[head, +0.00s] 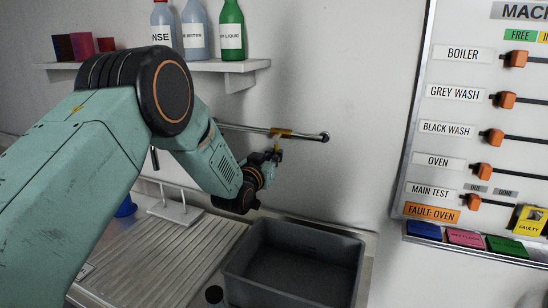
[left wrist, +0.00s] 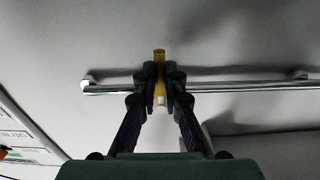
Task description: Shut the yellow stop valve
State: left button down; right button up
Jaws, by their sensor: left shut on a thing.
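The yellow stop valve (head: 283,132) is on a thin metal pipe (head: 232,126) that runs along the wall below the shelf. My left gripper (head: 275,154) reaches to it from below. In the left wrist view, the fingers of my left gripper (left wrist: 160,88) are closed on the yellow valve handle (left wrist: 160,57). There the handle stands upright in the picture, across the line of the pipe (left wrist: 230,87), and its top shows above the fingertips. The fingers hide its middle. My right gripper is in neither view.
A grey basin (head: 345,262) is below the pipe, beside a ribbed drainer (head: 165,258). A shelf (head: 230,67) with bottles (head: 232,32) hangs above. A labelled board with orange sliders (head: 506,99) is on the right. The wall between pipe and board is clear.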

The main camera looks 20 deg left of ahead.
pick_arm(q)
jog(key=shift+w+r, duration=0.15)
jog(key=shift+r, duration=0.25)
jog(key=c, duration=1.8)
grip_release()
jog(key=o, duration=0.4)
jog(key=shift+w+f, duration=0.1)
jog(key=shift+f, duration=0.3)
jog(key=shift+s, duration=0.2)
jog(key=s, duration=1.2)
jog(key=shift+a+r, duration=0.1)
jog(key=shift+a, duration=0.15)
jog(key=shift+w, duration=0.1)
